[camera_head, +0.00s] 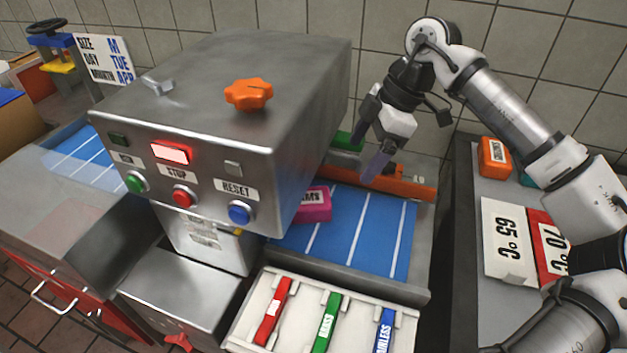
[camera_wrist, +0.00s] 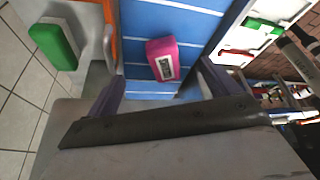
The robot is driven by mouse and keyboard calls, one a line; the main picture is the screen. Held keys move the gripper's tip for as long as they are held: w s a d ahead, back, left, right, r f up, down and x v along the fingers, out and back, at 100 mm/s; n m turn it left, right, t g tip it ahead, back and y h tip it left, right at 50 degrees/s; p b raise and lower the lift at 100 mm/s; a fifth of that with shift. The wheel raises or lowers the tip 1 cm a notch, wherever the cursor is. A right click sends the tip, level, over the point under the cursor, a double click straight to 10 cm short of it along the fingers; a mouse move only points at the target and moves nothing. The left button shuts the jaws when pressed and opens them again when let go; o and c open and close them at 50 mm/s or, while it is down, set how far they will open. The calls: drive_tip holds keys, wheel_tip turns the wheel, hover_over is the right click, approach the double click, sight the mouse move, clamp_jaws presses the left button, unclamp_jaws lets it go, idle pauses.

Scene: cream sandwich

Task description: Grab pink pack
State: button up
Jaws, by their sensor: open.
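The pink pack (camera_head: 316,208) lies on the blue belt (camera_head: 372,232) with white lines, just right of the metal machine. The machine's corner hides its left part in the head view. In the wrist view the pink pack (camera_wrist: 158,45) shows whole, with a dark-and-white label. My gripper (camera_head: 371,138) is open and empty, above the far side of the belt, up and to the right of the pack. In the wrist view the pack appears between and beyond the two fingers of my gripper (camera_wrist: 163,88), apart from both.
The metal machine (camera_head: 215,90) with buttons and an orange knob stands left of my gripper. An orange rail (camera_head: 405,187) and a green block (camera_wrist: 55,47) are at the belt's far side. A white tray (camera_head: 250,318) holds red, green and blue items in front.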

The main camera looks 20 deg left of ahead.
drive_tip(key=x, duration=0.4)
drive_tip(key=p+x, duration=0.1)
drive_tip(key=x, duration=0.3)
drive_tip(key=shift+w+f, duration=0.15)
drive_tip(key=shift+w, duration=0.1)
drive_tip(key=shift+s+a+f+p, duration=0.25)
drive_tip(key=shift+a+f+p, duration=0.1)
drive_tip(key=shift+f+p, duration=0.2)
drive_tip(key=p+x, duration=0.1)
drive_tip(key=x, duration=0.3)
drive_tip(key=shift+s, duration=0.1)
drive_tip(key=shift+c, duration=0.2)
drive_tip(key=c, duration=1)
drive_tip(key=shift+c, duration=0.2)
